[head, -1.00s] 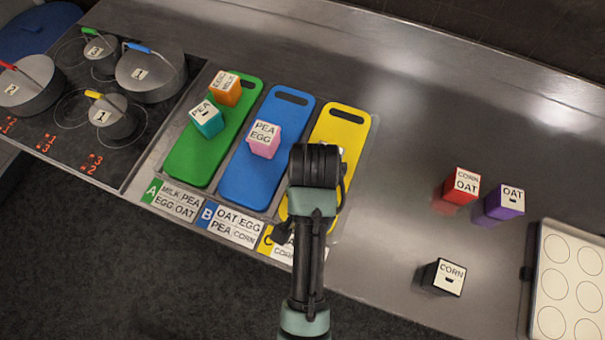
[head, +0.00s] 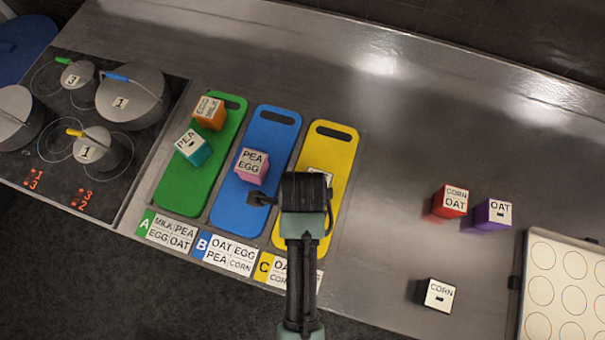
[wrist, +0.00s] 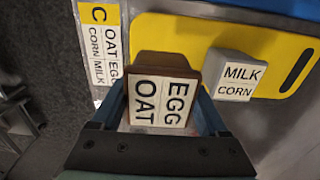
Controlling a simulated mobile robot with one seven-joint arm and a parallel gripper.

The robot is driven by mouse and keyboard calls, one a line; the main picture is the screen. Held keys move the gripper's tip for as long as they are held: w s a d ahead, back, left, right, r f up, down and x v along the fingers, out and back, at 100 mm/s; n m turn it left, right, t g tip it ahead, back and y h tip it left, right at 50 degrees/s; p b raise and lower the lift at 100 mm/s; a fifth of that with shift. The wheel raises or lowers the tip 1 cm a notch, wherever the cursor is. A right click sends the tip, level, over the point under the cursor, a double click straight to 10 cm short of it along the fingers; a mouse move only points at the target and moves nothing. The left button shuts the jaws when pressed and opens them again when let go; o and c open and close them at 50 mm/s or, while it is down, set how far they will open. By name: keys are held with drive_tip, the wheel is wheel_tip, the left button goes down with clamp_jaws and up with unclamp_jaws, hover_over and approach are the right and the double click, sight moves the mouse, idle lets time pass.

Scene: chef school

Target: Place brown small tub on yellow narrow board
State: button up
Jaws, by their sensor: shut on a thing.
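The brown small tub (wrist: 163,98), labelled EGG and OAT, is held between the two fingers of my gripper (wrist: 167,82) in the wrist view. The yellow narrow board (wrist: 180,30) lies just beyond it, and the tub overlaps the board's near edge in the picture. I cannot tell whether the tub touches the board. In the head view the yellow board (head: 334,148) is the rightmost of three boards, and my arm covers its lower part. The brown tub and my fingertips are hidden there behind my arm.
A grey tub (wrist: 236,75) labelled MILK and CORN sits on the yellow board, right of the brown tub. Blue (head: 272,133) and green (head: 172,190) boards with tubs lie left. Red (head: 450,201), purple (head: 492,213) and black (head: 438,294) tubs stand right on open counter.

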drive_tip(key=shift+f, duration=2.7)
drive_tip(key=shift+f, duration=0.15)
drive_tip(key=o, duration=1.5)
